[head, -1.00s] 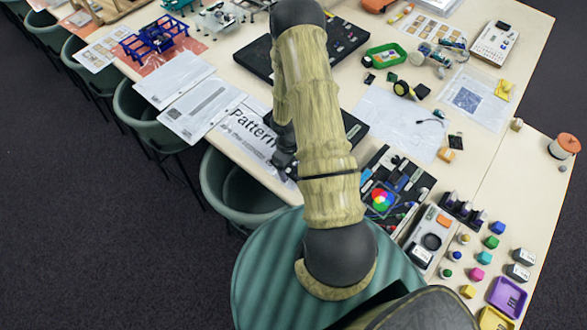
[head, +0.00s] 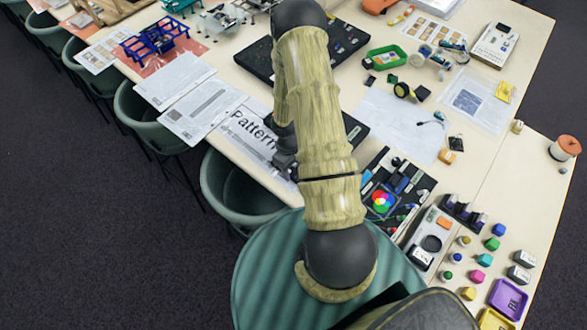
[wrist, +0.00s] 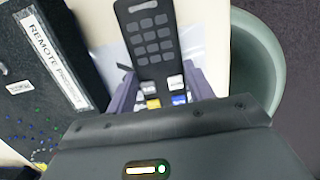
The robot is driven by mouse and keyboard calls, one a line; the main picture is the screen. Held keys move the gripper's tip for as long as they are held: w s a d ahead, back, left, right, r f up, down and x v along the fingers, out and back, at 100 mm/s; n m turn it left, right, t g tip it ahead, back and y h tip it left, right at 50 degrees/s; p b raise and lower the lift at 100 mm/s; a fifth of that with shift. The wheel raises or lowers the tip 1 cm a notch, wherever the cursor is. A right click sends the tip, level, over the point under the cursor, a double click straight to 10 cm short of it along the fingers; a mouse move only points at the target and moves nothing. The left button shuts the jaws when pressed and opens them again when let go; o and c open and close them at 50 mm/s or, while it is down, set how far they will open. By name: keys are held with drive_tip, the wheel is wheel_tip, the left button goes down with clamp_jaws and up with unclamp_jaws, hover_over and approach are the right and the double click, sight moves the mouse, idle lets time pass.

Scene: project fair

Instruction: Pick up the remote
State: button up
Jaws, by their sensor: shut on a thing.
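The remote (wrist: 153,42) is dark grey with rows of lighter buttons and a round-cornered end. In the wrist view it sticks out between the two fingers of my gripper (wrist: 160,92), which is shut on it. Its near part, with white, yellow and blue buttons, lies between the fingers and runs behind the gripper body. In the head view my gripper (head: 284,158) is partly hidden by my arm, over the table edge near the "Pattern" sheet (head: 240,130). The remote cannot be made out there. I cannot tell whether it touches the table.
A black board labelled "REMOTE" (wrist: 30,75) lies left of the gripper in the wrist view. A green chair (wrist: 262,65) is at the right, beside the table edge. In the head view the table (head: 500,150) is crowded with kits, small coloured pieces and papers.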

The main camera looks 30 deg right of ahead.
sight(293, 170)
wheel_tip(293, 170, up, 10)
drive_tip(key=b, duration=0.1)
idle(0.4)
drive_tip(key=shift+f+b, duration=0.1)
drive_tip(key=shift+b, duration=0.2)
